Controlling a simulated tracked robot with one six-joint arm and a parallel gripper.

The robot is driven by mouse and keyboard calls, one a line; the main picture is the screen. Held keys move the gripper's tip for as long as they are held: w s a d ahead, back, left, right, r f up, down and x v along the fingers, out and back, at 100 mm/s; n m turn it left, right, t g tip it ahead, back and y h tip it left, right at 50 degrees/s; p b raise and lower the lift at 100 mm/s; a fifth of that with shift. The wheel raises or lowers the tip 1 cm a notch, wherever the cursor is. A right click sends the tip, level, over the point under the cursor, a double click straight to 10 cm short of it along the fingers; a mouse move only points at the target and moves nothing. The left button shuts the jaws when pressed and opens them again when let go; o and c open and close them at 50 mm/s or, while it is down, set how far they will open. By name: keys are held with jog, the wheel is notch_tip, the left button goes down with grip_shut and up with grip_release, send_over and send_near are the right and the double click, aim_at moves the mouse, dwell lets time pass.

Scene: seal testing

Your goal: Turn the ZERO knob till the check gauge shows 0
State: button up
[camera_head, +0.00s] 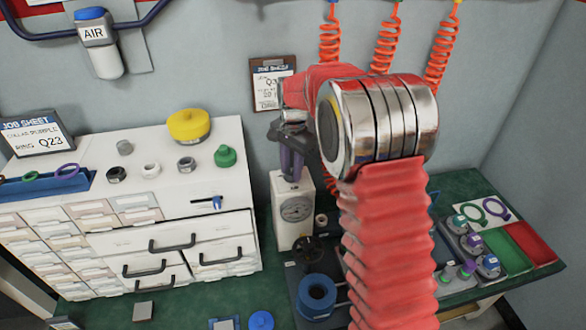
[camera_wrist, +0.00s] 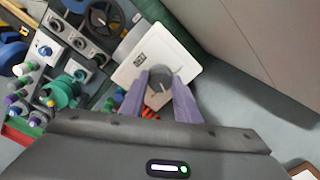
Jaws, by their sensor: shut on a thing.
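The white check gauge housing (camera_head: 283,236) stands on the green bench, with its round dial (camera_head: 297,209) facing forward. The needle is too small to read. My gripper (camera_head: 291,172) points down onto the top of the housing. In the wrist view the housing top (camera_wrist: 185,52) is a white square with a small dark label. The grey ZERO knob (camera_wrist: 158,84) shows a pale pointer line. The purple fingers of my gripper (camera_wrist: 161,98) are shut on the knob, one on each side. In the head view the fingers hide the knob.
A white drawer cabinet (camera_head: 225,150) stands close on the left. Green and red trays (camera_head: 531,243) lie at the right. My red arm hides part of the bench.

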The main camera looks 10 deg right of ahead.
aim_at(292, 173)
jog(key=shift+m, duration=0.8)
jog(key=o, duration=1)
jog(key=shift+o, duration=0.2)
jog(key=shift+r, duration=0.15)
notch_tip(292, 173, up, 13)
jog(key=shift+s+r, duration=0.2)
jog(key=shift+s, duration=0.05)
jog(key=shift+d, duration=0.1)
